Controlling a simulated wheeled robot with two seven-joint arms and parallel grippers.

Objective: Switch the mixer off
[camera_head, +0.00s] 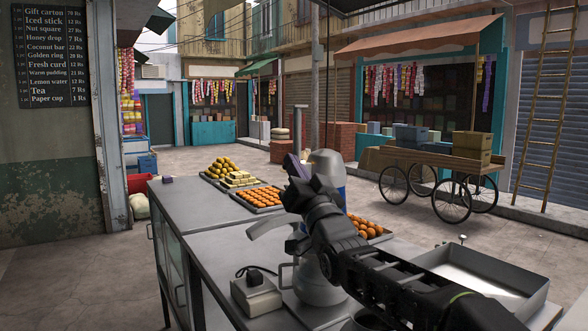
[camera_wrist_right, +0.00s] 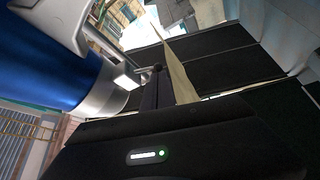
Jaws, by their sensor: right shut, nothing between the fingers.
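The mixer (camera_head: 328,160), a silver and blue upright body, stands on the metal counter, partly hidden behind my right arm. Its blue and silver side fills the left of the right wrist view (camera_wrist_right: 50,65). My right gripper (camera_head: 296,167) is raised beside the mixer's upper part, on its left. In the wrist view its dark fingers (camera_wrist_right: 158,88) are together and hold nothing. A small silver part of the mixer shows close to the fingertips there; I cannot tell if they touch. No switch is clearly visible. My left gripper is not in view.
A white socket box (camera_head: 256,294) with a black plug sits at the counter front. A silver jug (camera_head: 318,283) stands below my arm. Trays of orange sweets (camera_head: 260,198) lie behind, and an empty metal tray (camera_head: 482,272) is at right.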

